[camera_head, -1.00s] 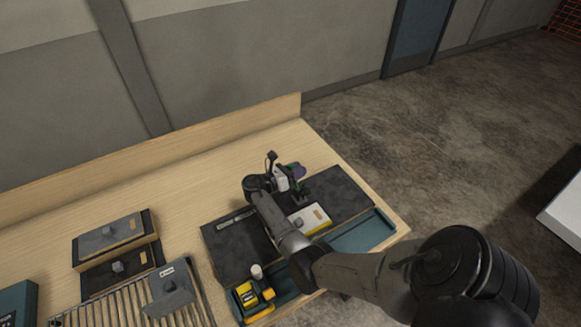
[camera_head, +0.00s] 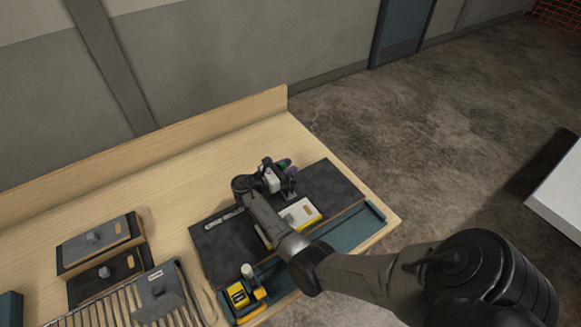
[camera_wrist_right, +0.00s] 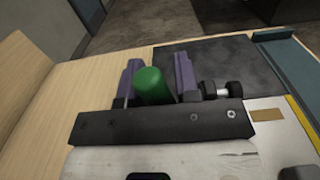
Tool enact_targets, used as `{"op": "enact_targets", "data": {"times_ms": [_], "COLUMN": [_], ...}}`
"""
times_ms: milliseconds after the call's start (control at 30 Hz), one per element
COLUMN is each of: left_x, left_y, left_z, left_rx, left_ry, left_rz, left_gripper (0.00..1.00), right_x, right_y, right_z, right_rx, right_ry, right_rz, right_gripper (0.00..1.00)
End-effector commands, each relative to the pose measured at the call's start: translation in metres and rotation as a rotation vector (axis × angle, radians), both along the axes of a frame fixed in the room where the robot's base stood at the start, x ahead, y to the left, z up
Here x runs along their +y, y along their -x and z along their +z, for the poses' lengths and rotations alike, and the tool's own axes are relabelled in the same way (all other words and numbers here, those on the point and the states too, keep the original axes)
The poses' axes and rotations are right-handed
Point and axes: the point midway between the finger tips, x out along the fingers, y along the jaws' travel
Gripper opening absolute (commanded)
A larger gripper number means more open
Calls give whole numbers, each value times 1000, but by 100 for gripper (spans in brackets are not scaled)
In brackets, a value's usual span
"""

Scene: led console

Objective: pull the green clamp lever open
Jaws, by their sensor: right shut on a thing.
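The green clamp lever (camera_wrist_right: 152,86) shows in the right wrist view as a green rounded handle. It stands between the two purple fingers of my right gripper (camera_wrist_right: 158,79), which is shut on it. In the head view my right gripper (camera_head: 282,164) is over the far part of the dark mat on the bench, and its wrist hides most of the clamp. Only a small bit of green shows by the fingers there. A dark metal part with a bolt (camera_wrist_right: 222,90) is just right of the fingers in the wrist view. My left gripper is not in view.
A white and yellow plate (camera_head: 301,213) lies on the dark mat (camera_head: 335,185) under my right forearm. A teal tray (camera_head: 350,230) runs along the front edge. A yellow device (camera_head: 238,294) stands at the front. Grey panels (camera_head: 97,239) and a slatted rack are at left.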

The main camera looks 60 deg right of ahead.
Motion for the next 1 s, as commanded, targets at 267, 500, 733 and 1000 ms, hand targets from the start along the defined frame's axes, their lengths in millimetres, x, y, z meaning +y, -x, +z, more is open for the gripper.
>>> {"op": "enact_targets", "data": {"times_ms": [267, 500, 733, 1000], "left_x": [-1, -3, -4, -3], "left_y": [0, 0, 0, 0], "left_z": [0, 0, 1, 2], "left_rx": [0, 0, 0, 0], "left_ry": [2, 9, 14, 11], "left_rz": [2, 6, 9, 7], "left_gripper": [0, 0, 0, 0], "right_x": [0, 0, 0, -9], "right_y": [1, 1, 1, 8], "right_z": [-1, 1, 1, 2], "right_rx": [-5, -4, -2, 25], "right_ry": [1, 2, 2, -10], "right_rz": [-3, -3, -3, -21], "right_gripper": [38, 54, 54, 54]}}
